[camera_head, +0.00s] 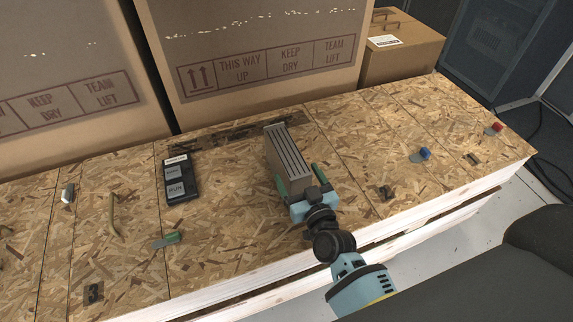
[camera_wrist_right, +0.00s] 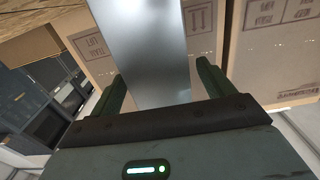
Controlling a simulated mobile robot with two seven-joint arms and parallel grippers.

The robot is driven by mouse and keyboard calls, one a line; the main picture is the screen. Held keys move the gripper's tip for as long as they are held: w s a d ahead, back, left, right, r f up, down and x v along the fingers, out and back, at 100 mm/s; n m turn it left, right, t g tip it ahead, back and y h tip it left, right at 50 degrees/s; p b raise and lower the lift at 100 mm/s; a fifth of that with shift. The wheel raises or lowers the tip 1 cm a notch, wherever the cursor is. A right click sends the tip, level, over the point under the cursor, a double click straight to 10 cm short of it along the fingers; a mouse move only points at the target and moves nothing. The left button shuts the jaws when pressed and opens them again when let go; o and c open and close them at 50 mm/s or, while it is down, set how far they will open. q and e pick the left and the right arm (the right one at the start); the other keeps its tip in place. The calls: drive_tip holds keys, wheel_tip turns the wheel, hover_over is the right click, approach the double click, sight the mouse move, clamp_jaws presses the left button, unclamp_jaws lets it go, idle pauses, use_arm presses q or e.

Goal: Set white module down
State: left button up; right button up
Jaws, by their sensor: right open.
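The white module (camera_head: 287,152), a pale grey block with long dark slots along its top, is on the chipboard surface near the middle of the head view. It appears to rest there, but its underside is hidden. My right gripper (camera_head: 298,178) is at the module's near end, with its green fingers on either side. In the right wrist view the module's smooth metallic face (camera_wrist_right: 155,50) stands between the two open fingers (camera_wrist_right: 162,84), with a gap visible on each side. My left gripper is not in view.
A black switch box (camera_head: 180,180) lies left of the module. A green-handled piece (camera_head: 168,239), a blue knob (camera_head: 424,153) and a red knob (camera_head: 495,128) are also on the chipboard (camera_head: 240,230). Large cardboard boxes (camera_head: 250,40) stand behind. Bare board lies on both sides of the module.

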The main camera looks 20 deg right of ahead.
sight(293, 166)
drive_tip(key=shift+w+a+f, duration=0.1)
drive_tip(key=shift+w, duration=1.8)
drive_tip(key=c, duration=1.7)
drive_tip(key=shift+r, duration=0.2)
clamp_jaws()
drive_tip(key=shift+r, duration=0.1)
